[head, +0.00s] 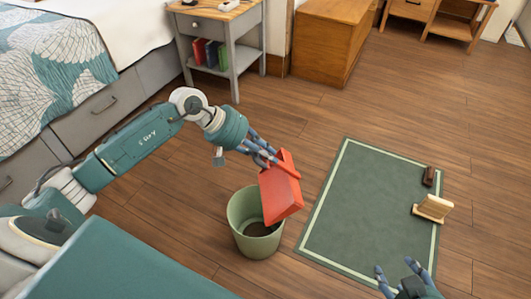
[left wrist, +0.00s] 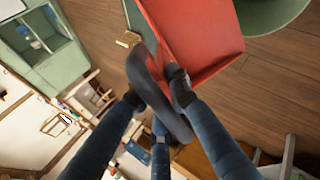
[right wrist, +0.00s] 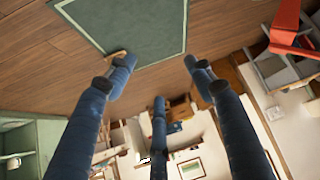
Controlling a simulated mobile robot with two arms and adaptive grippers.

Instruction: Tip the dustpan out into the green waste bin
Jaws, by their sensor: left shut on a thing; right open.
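The red dustpan (head: 279,190) is held by my left gripper (head: 264,157), tilted with its pan over the right part of the bin's mouth. In the left wrist view my left gripper (left wrist: 165,85) is shut on the dustpan (left wrist: 195,35), around its handle. The green waste bin (head: 254,240) stands upright on the floor below; something dark shows at its bottom, and the pan hides part of its rim. Its edge also shows in the left wrist view (left wrist: 275,12). My right gripper (head: 398,274) is open and empty near the rug's front edge.
A green rug (head: 367,205) lies right of the bin, with a wooden holder (head: 433,208) and a small dark brown object (head: 429,176) at its right edge. The bed (head: 100,110) and grey nightstand (head: 236,50) stand at the back left.

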